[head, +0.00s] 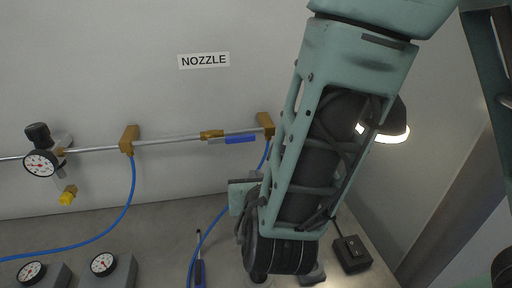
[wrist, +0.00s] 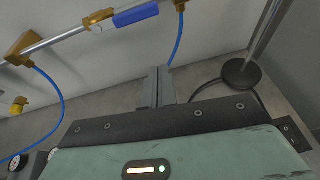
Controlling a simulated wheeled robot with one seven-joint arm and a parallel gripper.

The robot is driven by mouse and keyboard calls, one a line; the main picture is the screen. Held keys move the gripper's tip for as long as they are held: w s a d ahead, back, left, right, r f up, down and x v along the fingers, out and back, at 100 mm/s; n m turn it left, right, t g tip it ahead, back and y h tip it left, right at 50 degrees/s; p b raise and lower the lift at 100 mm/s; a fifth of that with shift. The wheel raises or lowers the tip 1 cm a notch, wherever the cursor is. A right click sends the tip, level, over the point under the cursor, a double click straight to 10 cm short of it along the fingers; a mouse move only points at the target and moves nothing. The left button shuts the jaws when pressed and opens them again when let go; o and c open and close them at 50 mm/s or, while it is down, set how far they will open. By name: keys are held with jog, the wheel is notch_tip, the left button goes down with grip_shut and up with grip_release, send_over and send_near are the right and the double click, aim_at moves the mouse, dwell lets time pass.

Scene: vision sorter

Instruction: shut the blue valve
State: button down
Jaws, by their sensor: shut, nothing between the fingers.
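The blue valve handle (head: 240,139) is on the metal pipe on the back wall, below the NOZZLE label. It lies along the pipe, to the right of the brass valve body (head: 211,134). In the wrist view the blue handle (wrist: 136,14) is at the top, with the brass body (wrist: 98,17) at its left. My gripper (wrist: 158,74) is shut and empty, its two fingers together below the handle and apart from it. In the head view my arm hides most of the gripper, which is below the pipe's right end.
A brass fitting (head: 265,124) at the pipe's right end and another (head: 129,139) at left feed blue hoses. A gauge with a black knob (head: 38,132) is at far left.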

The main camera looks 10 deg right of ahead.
aim_at(232, 140)
jog(key=w+a+n+y+p, duration=0.1)
jog(key=w+p, duration=0.5)
jog(key=w, duration=0.3)
jog(key=shift+w+a+r, duration=0.15)
jog(key=shift+w+r, duration=0.15)
